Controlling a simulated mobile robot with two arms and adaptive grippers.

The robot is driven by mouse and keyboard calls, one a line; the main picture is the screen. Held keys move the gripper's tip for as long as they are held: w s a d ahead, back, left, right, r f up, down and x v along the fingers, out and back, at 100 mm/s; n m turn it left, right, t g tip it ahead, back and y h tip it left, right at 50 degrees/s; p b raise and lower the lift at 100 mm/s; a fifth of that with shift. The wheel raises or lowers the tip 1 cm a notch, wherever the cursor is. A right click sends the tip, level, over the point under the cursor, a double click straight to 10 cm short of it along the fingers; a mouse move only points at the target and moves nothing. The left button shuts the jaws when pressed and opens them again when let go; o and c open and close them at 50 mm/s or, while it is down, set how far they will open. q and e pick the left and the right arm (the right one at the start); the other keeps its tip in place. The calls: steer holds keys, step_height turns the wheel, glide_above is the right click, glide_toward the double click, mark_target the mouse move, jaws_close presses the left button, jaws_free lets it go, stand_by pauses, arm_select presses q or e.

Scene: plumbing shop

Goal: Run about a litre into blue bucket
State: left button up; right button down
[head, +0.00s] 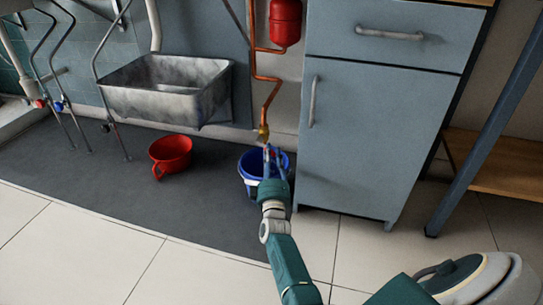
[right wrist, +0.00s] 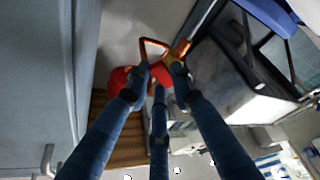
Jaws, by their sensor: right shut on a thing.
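The blue bucket (head: 251,166) stands on the dark floor mat below the copper pipe, left of the grey cabinet. My right gripper (head: 270,154) is in front of and above it, hiding part of its rim and inside. A brass tap (head: 263,132) ends the copper pipe just above the gripper; it also shows in the right wrist view (right wrist: 178,70). In that view my right gripper (right wrist: 159,82) has its fingers drawn together on a small red part by the tap, seemingly its handle. I cannot make out any water. My left gripper is not in view.
The grey cabinet (head: 372,135) is close on the right of the blue bucket. A red tank (head: 285,22) hangs above on the copper pipe.

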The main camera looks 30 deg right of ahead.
steer(key=c, duration=1.5)
jaws_free()
steer(key=shift+f, duration=0.1)
steer(key=shift+o, duration=0.2)
